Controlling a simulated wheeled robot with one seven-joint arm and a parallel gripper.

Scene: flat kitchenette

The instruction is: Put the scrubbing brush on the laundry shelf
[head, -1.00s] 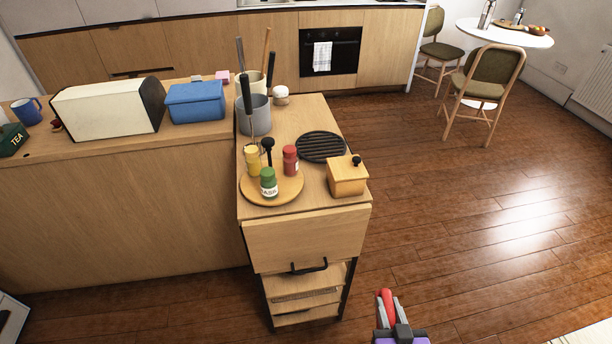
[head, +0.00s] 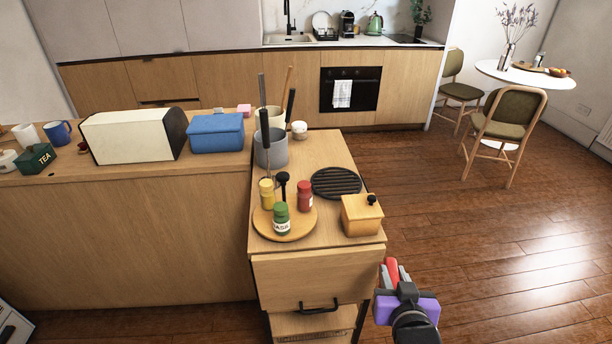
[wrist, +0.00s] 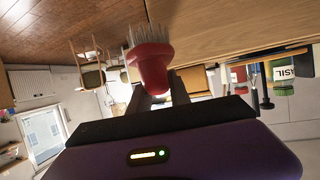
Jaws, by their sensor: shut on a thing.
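The scrubbing brush is the red object with pale bristles in my gripper; in the wrist view the brush (wrist: 150,65) shows its bristles pointing up in the picture. In the head view only a red part of the brush (head: 392,270) shows. My gripper (head: 397,276) is shut on it, in the air just right of the wooden cabinet's front corner. It also shows in the wrist view (wrist: 165,88), its fingers partly hidden behind the brush. I cannot make out a laundry shelf in either view.
The wooden cabinet (head: 318,275) stands close left of my gripper. On its top are a round board (head: 298,232) with spice jars, a wooden box (head: 361,216) and a black grate (head: 336,183). Open floor (head: 500,230) lies to the right.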

